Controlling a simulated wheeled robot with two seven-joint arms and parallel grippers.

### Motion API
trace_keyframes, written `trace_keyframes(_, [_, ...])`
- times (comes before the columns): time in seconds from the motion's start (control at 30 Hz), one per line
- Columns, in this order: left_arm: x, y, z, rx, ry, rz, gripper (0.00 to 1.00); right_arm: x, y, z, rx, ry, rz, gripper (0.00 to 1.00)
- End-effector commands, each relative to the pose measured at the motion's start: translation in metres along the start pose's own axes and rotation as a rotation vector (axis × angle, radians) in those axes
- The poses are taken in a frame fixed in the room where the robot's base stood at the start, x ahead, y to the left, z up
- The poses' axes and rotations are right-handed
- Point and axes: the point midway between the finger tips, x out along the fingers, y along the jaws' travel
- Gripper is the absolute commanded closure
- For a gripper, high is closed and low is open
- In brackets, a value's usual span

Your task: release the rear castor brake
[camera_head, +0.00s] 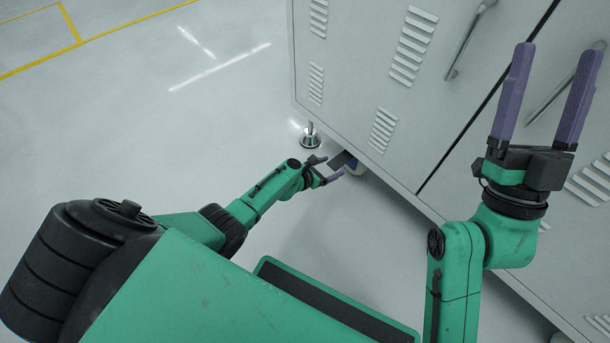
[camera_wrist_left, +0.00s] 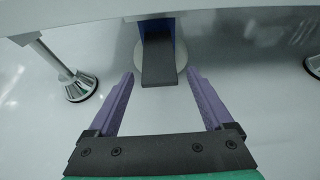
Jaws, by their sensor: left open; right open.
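The castor (camera_head: 354,168) sits under the lower edge of the grey cabinet, partly hidden by it. Its dark brake pedal (camera_wrist_left: 159,62) slopes out towards me in the left wrist view, with a blue bracket (camera_wrist_left: 160,28) behind it and a pale wheel (camera_wrist_left: 139,56) around it. My left gripper (camera_head: 331,168) is low near the floor, just in front of the pedal. In the left wrist view its purple fingers (camera_wrist_left: 162,82) are open, one on each side of the pedal's near end, with gaps. My right gripper (camera_head: 548,65) is open and empty, raised in front of the cabinet doors.
The cabinet (camera_head: 345,70) has vents and long door handles (camera_head: 470,38). A metal levelling foot (camera_head: 311,138) stands left of the castor and also shows in the left wrist view (camera_wrist_left: 78,86). Another foot (camera_wrist_left: 314,66) is at the right. The floor at left is clear.

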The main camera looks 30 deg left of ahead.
Motion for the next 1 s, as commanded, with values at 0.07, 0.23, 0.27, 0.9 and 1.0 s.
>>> trace_keyframes(0.07, [-0.004,0.000,0.001,0.000,0.000,0.000,0.15,-0.008,0.001,0.016,0.014,-0.059,0.010,0.15])
trace_keyframes(0.23, [-0.009,0.000,0.001,0.000,0.000,0.000,0.15,-0.030,0.001,0.051,0.043,-0.185,0.030,0.15])
trace_keyframes(0.27, [-0.010,0.000,0.001,0.000,0.000,0.000,0.15,-0.035,0.001,0.057,0.049,-0.208,0.034,0.15])
trace_keyframes(0.9, [-0.032,0.000,0.001,0.000,0.000,0.001,0.15,-0.156,-0.015,0.156,0.168,-0.671,0.103,0.15])
trace_keyframes(1.0, [-0.036,0.000,0.002,0.000,-0.001,0.001,0.15,-0.180,-0.019,0.167,0.188,-0.746,0.114,0.15])
